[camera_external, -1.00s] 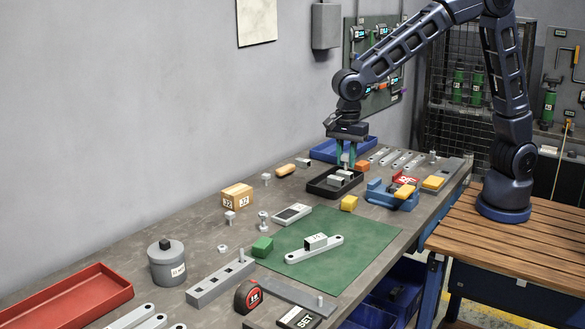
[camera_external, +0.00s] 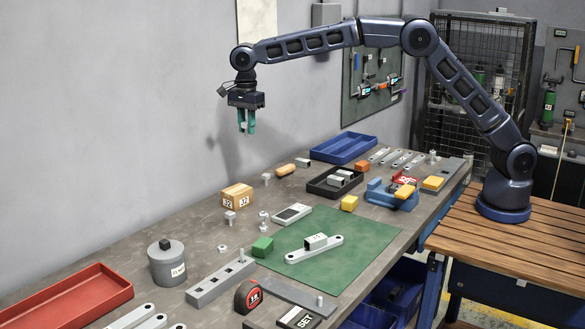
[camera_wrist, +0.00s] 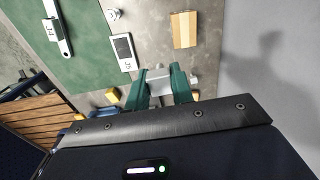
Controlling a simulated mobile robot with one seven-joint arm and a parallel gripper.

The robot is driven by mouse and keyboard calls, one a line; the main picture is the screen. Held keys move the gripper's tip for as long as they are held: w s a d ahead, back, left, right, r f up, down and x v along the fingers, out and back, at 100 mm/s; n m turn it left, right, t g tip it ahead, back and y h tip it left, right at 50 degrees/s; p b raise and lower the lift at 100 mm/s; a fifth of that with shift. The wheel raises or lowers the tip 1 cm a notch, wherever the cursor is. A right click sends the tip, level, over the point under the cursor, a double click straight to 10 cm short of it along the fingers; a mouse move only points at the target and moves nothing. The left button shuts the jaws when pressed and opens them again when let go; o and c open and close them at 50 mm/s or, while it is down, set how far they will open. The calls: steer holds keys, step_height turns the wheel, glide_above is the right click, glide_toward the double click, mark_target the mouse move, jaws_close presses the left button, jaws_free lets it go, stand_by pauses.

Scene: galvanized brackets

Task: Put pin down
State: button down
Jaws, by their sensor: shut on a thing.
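My gripper (camera_external: 246,122) has two green fingers and points down, high above the back-left side of the bench. It is shut on a grey metal pin (camera_wrist: 158,76), which shows as a pale block between the fingertips in the wrist view. In the external view the fingers mostly hide the pin. It touches nothing below. A black tray (camera_external: 317,187) holds several small grey parts.
A blue tray (camera_external: 343,148) lies at the back and a red tray (camera_external: 70,297) at the front left. A green mat (camera_external: 350,258) carries a bracket (camera_external: 313,250). A grey canister (camera_external: 167,263) and a grey block with holes (camera_external: 222,282) stand nearer. The wall runs close along the left.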

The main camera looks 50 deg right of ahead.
glide_above(236, 189)
step_height(236, 189, down, 20)
steer(key=shift+s+r, duration=0.1)
steer(key=shift+r, duration=0.05)
stand_by(0.7)
steer(key=c, duration=1.2)
jaws_free()
step_height(236, 189, up, 12)
steer(key=shift+d+r, duration=0.1)
